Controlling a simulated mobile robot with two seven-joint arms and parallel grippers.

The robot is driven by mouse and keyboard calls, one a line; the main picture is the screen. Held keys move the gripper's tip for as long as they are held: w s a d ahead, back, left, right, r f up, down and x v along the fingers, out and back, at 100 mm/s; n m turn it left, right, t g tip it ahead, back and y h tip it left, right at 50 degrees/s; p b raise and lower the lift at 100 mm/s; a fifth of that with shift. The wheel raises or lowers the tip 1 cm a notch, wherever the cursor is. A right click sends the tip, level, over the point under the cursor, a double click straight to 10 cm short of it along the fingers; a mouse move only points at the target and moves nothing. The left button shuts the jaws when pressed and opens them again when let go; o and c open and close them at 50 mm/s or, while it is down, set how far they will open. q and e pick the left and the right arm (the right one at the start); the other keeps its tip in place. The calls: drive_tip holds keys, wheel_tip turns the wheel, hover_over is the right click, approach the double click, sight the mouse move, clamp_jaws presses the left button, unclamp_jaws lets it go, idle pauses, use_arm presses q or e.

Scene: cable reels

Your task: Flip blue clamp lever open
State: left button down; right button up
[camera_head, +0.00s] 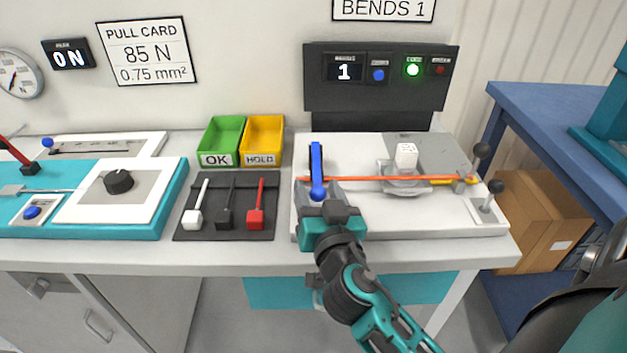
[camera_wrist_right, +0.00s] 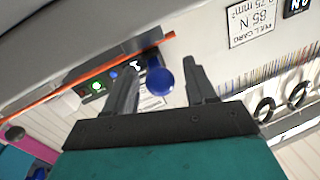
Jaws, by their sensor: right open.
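The blue clamp lever (camera_head: 316,165) stands on the left part of the white bend fixture (camera_head: 450,217), with its ball knob at the near end. An orange-red cable (camera_head: 390,178) runs across the fixture past the lever. My right gripper (camera_head: 322,203) is at the knob, at the front left of the fixture. In the right wrist view my right gripper (camera_wrist_right: 165,88) is open, and the blue knob (camera_wrist_right: 159,80) shows between its fingers. I cannot tell whether a finger touches it. My left gripper is not in view.
A dark tray (camera_head: 225,233) with white, black and red cables lies left of the fixture. Green (camera_head: 222,138) and yellow (camera_head: 262,138) bins stand behind it. A white block (camera_head: 406,156) and black-knobbed levers (camera_head: 487,200) are to the right. A display panel (camera_head: 380,80) stands behind.

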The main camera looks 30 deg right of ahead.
drive_tip(key=shift+w+d, duration=0.1)
drive_tip(key=shift+w, duration=0.05)
clamp_jaws()
idle(0.6)
